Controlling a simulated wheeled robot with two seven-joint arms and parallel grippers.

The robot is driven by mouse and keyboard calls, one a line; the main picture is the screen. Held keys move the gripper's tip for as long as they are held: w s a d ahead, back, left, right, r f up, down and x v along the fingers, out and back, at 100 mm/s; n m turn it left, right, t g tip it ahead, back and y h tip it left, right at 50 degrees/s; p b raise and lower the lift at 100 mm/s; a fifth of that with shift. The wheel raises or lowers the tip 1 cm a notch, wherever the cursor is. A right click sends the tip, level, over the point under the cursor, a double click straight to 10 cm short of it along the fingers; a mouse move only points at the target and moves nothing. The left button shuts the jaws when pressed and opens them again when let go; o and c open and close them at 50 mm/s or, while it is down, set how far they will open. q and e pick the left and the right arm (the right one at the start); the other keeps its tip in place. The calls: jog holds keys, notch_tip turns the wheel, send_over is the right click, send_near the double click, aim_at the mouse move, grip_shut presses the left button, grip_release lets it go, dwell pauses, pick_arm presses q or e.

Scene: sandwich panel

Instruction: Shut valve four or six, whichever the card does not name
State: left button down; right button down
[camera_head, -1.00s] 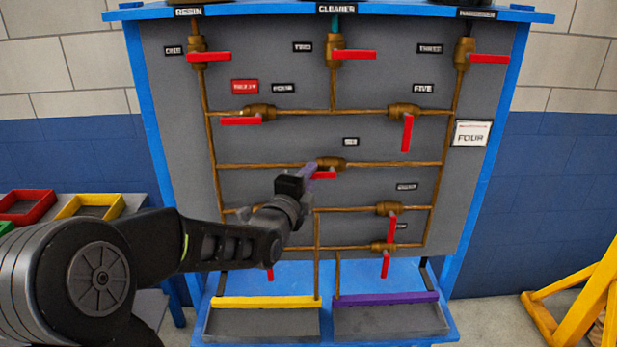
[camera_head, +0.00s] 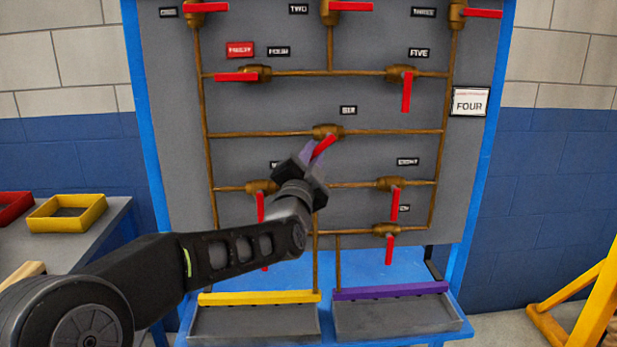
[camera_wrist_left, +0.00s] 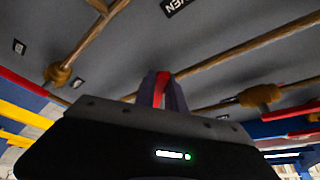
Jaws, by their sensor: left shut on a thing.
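The card (camera_head: 469,102) on the panel's right edge reads FOUR. Valve six (camera_head: 327,131) sits on the middle pipe under its label (camera_head: 348,110). Its red handle (camera_head: 326,145) slants down to the left. My left gripper (camera_head: 313,153) is shut on this handle with its purple-tipped fingers, which hide the handle's end. In the left wrist view the red handle (camera_wrist_left: 160,88) shows between the fingers. Valve four (camera_head: 256,73) is up and left, with its red handle (camera_head: 236,77) level along the pipe. Beside its FOUR label (camera_head: 279,51) is a red tag (camera_head: 240,50).
Valve five (camera_head: 400,73) has its handle hanging down. Below my gripper are more valves with handles down, one close at its left (camera_head: 261,187). Two trays, one yellow-edged (camera_head: 259,298) and one purple-edged (camera_head: 391,292), lie below. Bins stand on a side table at left.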

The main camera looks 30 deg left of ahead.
pick_arm(q)
jog(key=shift+w+d+f+n+g+y+b, duration=0.4)
jog(key=shift+n+y+b, duration=0.75)
jog(key=shift+n, duration=1.15)
jog(key=shift+w+d+f+n+g+y+b, duration=0.2)
jog(key=shift+w+d+n+y+b, duration=0.35)
jog(key=shift+n+y+b, duration=1.2)
jog(key=shift+w+d+f+n+g+y+b, duration=0.3)
jog(key=shift+d+n+b, duration=0.4)
jog(key=shift+n, duration=2.15)
jog(key=shift+a, duration=0.1)
jog(key=c, duration=1.4)
grip_release()
jog(key=shift+s, duration=0.1)
jog(key=v, duration=0.7)
jog(key=shift+s+d, duration=0.25)
